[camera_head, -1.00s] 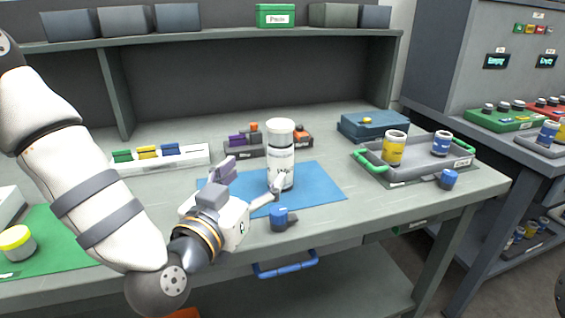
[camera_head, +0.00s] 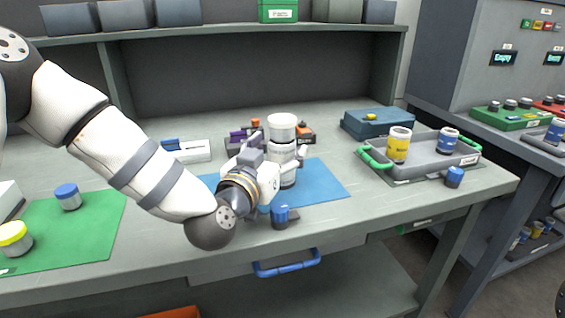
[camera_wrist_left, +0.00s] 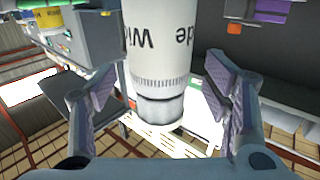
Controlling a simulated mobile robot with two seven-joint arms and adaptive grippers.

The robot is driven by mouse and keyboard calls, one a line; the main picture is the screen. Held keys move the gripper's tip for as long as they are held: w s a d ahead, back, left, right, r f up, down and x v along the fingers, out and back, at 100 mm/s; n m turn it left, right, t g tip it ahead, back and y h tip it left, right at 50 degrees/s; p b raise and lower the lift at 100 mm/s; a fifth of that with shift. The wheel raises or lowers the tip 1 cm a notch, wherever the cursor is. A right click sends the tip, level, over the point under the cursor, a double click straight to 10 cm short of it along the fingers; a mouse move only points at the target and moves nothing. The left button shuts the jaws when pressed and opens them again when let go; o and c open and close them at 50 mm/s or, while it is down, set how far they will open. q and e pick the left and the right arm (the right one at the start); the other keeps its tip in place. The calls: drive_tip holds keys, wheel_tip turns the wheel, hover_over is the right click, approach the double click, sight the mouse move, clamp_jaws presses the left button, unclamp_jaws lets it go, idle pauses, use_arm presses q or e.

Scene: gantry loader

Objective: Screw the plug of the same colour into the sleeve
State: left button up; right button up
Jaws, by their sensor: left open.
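A white lettered cylinder (camera_head: 282,127) with a broad top stands upright on the blue mat (camera_head: 325,184). My left gripper (camera_head: 282,166) is at its lower half, with its open fingers on either side. In the left wrist view, the cylinder (camera_wrist_left: 160,60) lies between the two spread purple-padded fingers (camera_wrist_left: 163,88), with gaps visible on both sides. A blue round piece (camera_head: 281,213) sits on a dark holder at the mat's front edge. Another blue piece (camera_head: 454,176) is by the grey tray. I cannot tell which pieces are plugs or sleeves. My right gripper is out of view.
The grey tray (camera_head: 430,163) with green handles holds a yellow cylinder (camera_head: 399,146) and a blue cylinder (camera_head: 448,140). A blue-topped jar (camera_head: 67,196) and a yellow-topped jar (camera_head: 14,238) stand on the green mat (camera_head: 85,236). A blue case (camera_head: 377,124) stands behind the tray.

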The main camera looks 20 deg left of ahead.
use_arm(q)
drive_tip(key=shift+w+d, duration=0.15)
drive_tip(key=shift+w, duration=1.05)
clamp_jaws()
drive_tip(key=shift+r, duration=0.1)
